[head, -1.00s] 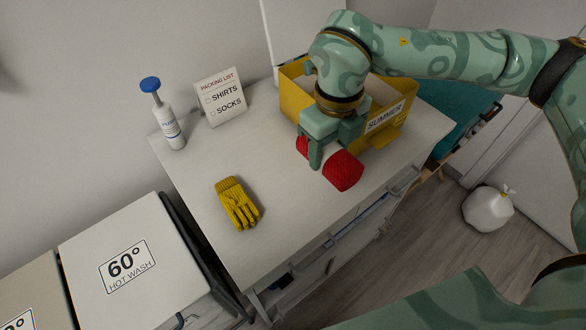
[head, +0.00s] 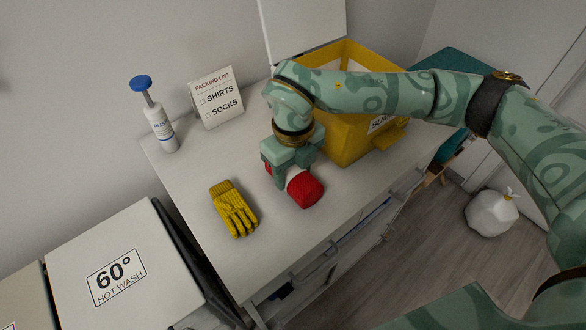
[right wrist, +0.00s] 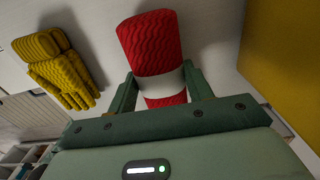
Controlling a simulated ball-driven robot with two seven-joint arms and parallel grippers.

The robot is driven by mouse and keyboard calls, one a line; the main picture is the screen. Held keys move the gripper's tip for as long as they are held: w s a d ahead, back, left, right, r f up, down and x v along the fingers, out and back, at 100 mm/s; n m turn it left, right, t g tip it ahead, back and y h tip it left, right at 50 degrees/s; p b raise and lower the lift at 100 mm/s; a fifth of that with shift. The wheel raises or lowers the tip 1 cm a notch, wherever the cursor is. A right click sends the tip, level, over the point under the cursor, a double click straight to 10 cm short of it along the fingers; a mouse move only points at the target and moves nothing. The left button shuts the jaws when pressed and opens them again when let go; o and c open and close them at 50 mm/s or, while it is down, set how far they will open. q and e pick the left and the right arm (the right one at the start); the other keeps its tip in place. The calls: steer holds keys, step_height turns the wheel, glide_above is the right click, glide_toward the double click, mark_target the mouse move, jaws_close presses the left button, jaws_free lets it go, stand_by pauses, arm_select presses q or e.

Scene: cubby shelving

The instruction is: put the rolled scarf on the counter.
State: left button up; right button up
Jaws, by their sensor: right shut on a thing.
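The rolled scarf (head: 306,190) is red with a white band around its middle. My right gripper (head: 282,182) is shut on it across the band. In the right wrist view the scarf (right wrist: 151,45) sits between the two fingers (right wrist: 158,90), with red ends sticking out on both sides. The scarf is at or just above the white counter (head: 205,168); I cannot tell whether it touches. My left gripper is not in view.
A yellow glove (head: 233,209) lies left of the scarf. A yellow box (head: 350,140) stands to the right, behind my arm. A pump bottle (head: 160,127) and a packing-list card (head: 217,98) stand at the back left. The counter's front middle is clear.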

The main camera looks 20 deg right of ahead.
mark_target(293, 169)
steer(key=shift+f, duration=0.1)
steer(key=o, duration=1)
step_height(293, 169, up, 12)
steer(key=p, duration=0.3)
